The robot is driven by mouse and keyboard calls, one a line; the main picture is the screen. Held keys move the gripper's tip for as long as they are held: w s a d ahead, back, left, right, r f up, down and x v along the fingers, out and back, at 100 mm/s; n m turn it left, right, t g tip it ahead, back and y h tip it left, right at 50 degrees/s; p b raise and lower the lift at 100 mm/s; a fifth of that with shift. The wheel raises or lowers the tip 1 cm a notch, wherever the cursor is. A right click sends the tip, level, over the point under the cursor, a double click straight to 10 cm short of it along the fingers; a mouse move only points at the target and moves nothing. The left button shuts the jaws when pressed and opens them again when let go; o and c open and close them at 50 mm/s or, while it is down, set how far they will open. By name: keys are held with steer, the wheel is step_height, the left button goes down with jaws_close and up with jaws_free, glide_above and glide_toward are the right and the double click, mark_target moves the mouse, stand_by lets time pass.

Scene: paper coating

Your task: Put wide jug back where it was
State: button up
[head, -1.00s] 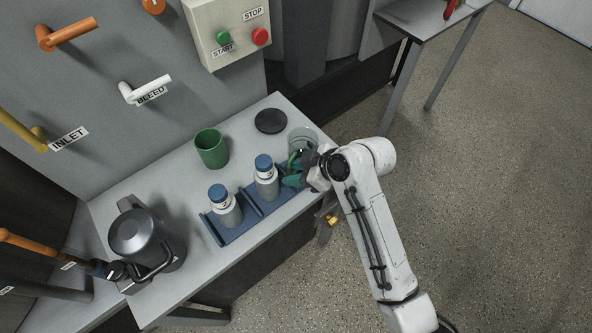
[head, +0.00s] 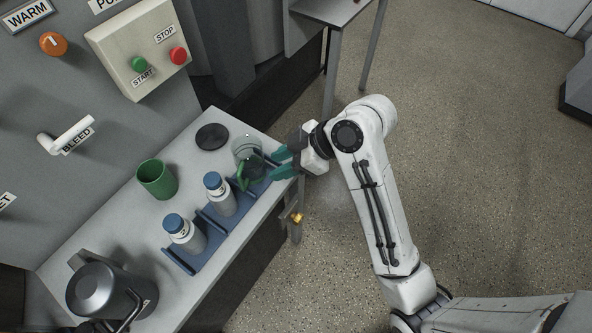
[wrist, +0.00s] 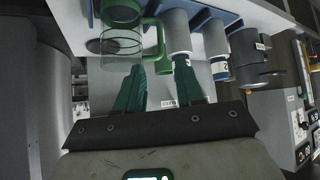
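The wide jug (head: 247,150) is clear glass with a green handle. It stands upright near the table's right end, beside or at the right end of the blue rack (head: 212,240); I cannot tell whether its base is in a slot. In the wrist view the jug (wrist: 118,47) is at upper left, its handle pointing toward the bottles. My gripper (head: 280,163) is right of the jug, its teal fingers spread. In the wrist view the gripper (wrist: 160,62) shows its fingertips apart with the handle between them in the picture; nothing is clamped.
Two blue-capped bottles (head: 219,195) (head: 185,235) stand in the rack. Behind are a green cup (head: 156,180) and a black disc (head: 212,137). A dark metal kettle (head: 105,290) is at lower left. A control box (head: 138,50) is on the panel behind. Open floor lies right of the table.

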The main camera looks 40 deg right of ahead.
steer(key=s+d+f+m+g+h, duration=0.2)
steer(key=s+f+m, duration=0.3)
steer(key=s, duration=0.6)
steer(key=s+d+f+m+g+h, duration=0.3)
steer(key=s+f, duration=0.4)
steer(key=s, duration=0.3)
steer(key=d+m+h, duration=0.1)
steer(key=d+m, duration=0.1)
steer(key=shift+s+f+m+h, duration=0.2)
steer(key=shift+s+m+h, duration=0.1)
steer(key=shift+s+h, duration=0.1)
